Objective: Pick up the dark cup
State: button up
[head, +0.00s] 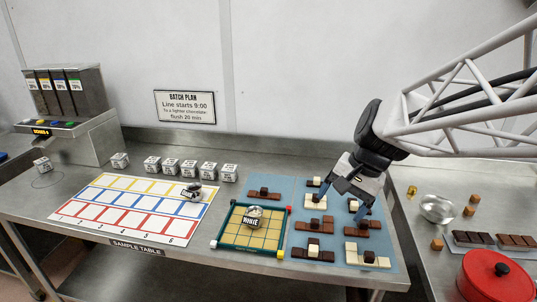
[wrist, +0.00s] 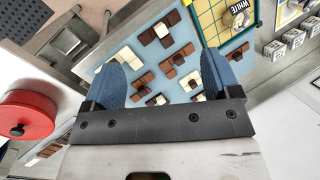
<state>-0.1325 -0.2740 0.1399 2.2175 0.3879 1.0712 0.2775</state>
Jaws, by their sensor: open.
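A small metal cup with a dark label (head: 191,191) stands on the white sample sheet, near its right end by the blue-framed row. Its label is too small to read surely. A second cup, labelled WHITE (head: 254,218), stands on the green-framed grid board and also shows at the top of the wrist view (wrist: 239,18). My gripper (head: 343,204) is open and empty over the blue mat, to the right of both cups. Its blue fingers are spread in the wrist view (wrist: 162,72), with chocolate pieces seen beyond them. I cannot make out the dark-labelled cup surely in the wrist view.
The blue mat (head: 278,263) carries several brown and cream chocolate pieces. The grid board (head: 226,246) lies between mat and sample sheet (head: 92,216). Several white labelled cubes (head: 188,168) line the back. A red pot (head: 497,277) and metal bowl (head: 438,208) are at right.

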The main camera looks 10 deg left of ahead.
jog(key=w+a+f+m+g+y, duration=0.2)
jog(key=w+a, duration=0.7)
jog(key=w, duration=0.1)
jog(key=m+g+y, duration=0.4)
jog(key=m+y, duration=0.2)
send_near(193, 194)
jog(key=w+f, duration=0.1)
jog(key=w+a, duration=0.1)
jog(key=w+f, duration=0.1)
jog(key=shift+a+f, duration=0.25)
jog(key=shift+f, duration=0.1)
jog(key=shift+w+a+f+m, duration=0.2)
jog(key=shift+a+f+m, duration=0.15)
jog(key=shift+a, duration=0.2)
jog(key=shift+x, duration=1.25)
jog(key=shift+s+a, duration=0.1)
